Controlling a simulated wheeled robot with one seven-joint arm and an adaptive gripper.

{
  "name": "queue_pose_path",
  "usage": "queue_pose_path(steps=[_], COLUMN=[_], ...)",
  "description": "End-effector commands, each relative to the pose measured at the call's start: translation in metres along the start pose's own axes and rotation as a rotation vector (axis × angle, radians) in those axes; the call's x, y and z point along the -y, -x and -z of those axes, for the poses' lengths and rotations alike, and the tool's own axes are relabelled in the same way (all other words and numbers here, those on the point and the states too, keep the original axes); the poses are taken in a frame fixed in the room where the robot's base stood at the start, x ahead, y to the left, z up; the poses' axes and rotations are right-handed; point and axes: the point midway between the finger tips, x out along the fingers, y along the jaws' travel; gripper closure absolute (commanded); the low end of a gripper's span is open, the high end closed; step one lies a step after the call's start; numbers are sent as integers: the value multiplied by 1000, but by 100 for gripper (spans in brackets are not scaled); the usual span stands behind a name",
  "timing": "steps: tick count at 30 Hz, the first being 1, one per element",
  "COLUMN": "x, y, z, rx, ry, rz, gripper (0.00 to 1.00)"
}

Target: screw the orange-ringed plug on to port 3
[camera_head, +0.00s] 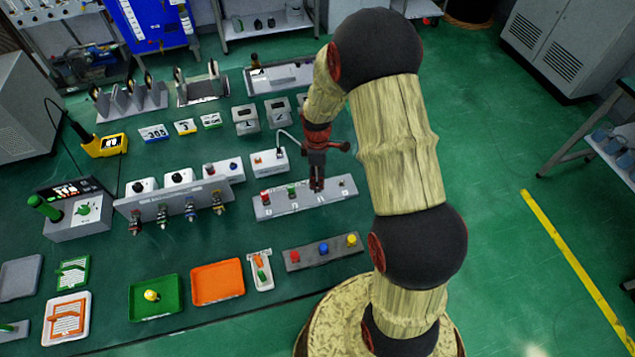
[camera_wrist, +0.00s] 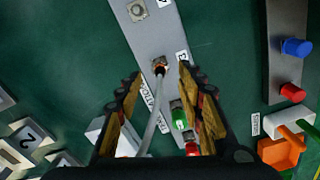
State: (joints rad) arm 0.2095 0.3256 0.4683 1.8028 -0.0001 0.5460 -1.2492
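The grey port panel (camera_head: 268,211) holds a row of numbered ports, and it also shows in the wrist view (camera_wrist: 142,36). The orange-ringed plug (camera_wrist: 159,69), on a pale cable (camera_wrist: 152,118), is at port 3, between the red and green plugs' side and the bare end port (camera_wrist: 137,9). I cannot tell whether its thread is engaged. My gripper (camera_head: 317,187) points down over port 3. In the wrist view its fingers (camera_wrist: 158,76) are spread on either side of the plug and cable, with gaps visible. In the head view the gripper hides the plug.
A green plug (camera_wrist: 179,116) and a red plug (camera_wrist: 191,148) stand on the neighbouring ports. A white box (camera_head: 269,162) stands behind the panel, with the cable rising from it. A button bar (camera_head: 323,251) lies in front, with bare green table between.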

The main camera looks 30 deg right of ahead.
Motion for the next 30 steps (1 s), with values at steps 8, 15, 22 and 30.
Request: queue_pose_path(steps=[8,15,22,30], x=[-1,0,0,0], y=[-32,-35,-35,-35], z=[0,0,0,0], rx=[0,-1,0,0], ry=[-1,-1,-1,-1], rz=[-1,-2,-1,-1], gripper=[62,62,70,85])
